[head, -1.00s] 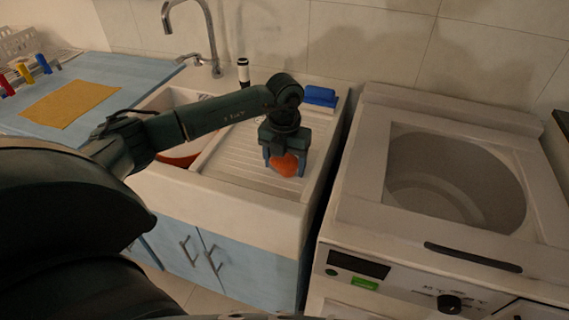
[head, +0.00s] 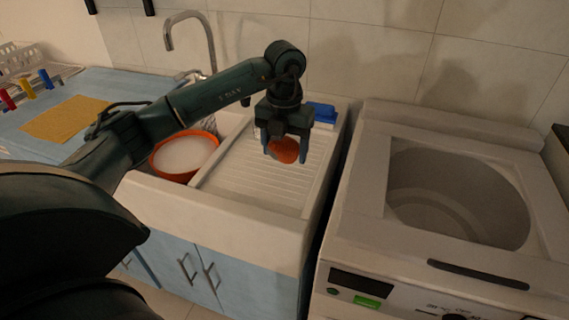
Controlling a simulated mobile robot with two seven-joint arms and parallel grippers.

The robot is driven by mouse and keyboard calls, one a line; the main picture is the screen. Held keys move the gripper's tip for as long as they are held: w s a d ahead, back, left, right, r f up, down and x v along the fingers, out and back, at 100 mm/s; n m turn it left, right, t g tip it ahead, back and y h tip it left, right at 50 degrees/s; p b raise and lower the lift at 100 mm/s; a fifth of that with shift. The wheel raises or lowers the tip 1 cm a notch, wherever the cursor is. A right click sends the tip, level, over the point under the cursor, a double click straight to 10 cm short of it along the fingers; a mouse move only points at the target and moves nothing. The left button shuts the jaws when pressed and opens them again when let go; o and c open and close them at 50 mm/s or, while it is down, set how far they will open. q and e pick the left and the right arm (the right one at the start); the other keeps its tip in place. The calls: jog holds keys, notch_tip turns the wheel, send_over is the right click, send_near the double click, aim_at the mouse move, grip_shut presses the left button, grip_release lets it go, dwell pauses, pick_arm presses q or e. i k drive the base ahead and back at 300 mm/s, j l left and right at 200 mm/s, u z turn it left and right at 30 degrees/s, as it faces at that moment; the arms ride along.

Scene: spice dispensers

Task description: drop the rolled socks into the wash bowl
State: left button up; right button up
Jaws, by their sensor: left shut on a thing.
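The rolled socks (head: 283,150), an orange-red ball, are held between the fingers of my left gripper (head: 284,148). The gripper is shut on them and points down over the ribbed drainboard, with the socks seeming to hang above its surface. The wash bowl (head: 158,164) has an orange rim and a pale inside and sits in the sink, left of the socks. My left arm passes over the far left part of the sink and hides a bit around the bowl. My right gripper is not in view.
A curved tap (head: 190,14) stands behind the sink. A blue sponge or brush (head: 322,112) lies at the drainboard's back. An open top-loading washer (head: 455,200) stands to the right. A yellow cloth (head: 66,119) lies on the blue counter.

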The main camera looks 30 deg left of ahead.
aim_at(183, 154)
jog(key=k+j+z, duration=0.15)
jog(key=j, duration=1.6)
jog(key=i, duration=0.05)
